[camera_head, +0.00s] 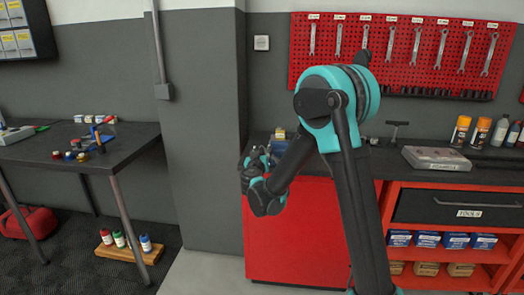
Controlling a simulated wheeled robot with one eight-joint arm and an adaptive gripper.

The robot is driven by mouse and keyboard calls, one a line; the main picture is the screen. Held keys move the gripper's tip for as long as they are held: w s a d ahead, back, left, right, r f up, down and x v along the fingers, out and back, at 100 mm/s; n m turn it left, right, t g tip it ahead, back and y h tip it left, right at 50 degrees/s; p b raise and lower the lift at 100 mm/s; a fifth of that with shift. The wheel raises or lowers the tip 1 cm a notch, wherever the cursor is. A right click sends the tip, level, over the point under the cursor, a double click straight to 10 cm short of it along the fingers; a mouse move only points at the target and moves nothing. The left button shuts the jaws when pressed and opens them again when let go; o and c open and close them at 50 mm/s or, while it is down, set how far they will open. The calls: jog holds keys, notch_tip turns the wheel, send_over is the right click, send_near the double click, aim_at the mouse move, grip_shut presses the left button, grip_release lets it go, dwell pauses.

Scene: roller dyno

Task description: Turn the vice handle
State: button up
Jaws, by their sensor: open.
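My gripper (255,164) is near the front left corner of the red-fronted workbench, partly merged with my dark wrist. It looks empty, and its fingers are small and hard to make out. I cannot clearly identify the vice; my arm covers part of the bench top where it may stand. A dark T-shaped piece (396,131) stands on the bench right of my arm, apart from my gripper. I cannot tell whether it belongs to the vice.
The red workbench (290,235) stands against the wall, beside a grey pillar (200,130). A grey case (437,158) and spray cans (461,131) are on the bench's right. A red wrench board (400,60) hangs above. A dark table (110,150) with small items is left.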

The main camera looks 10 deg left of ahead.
jog(key=shift+w, duration=0.7)
jog(key=shift+c, duration=0.6)
grip_shut()
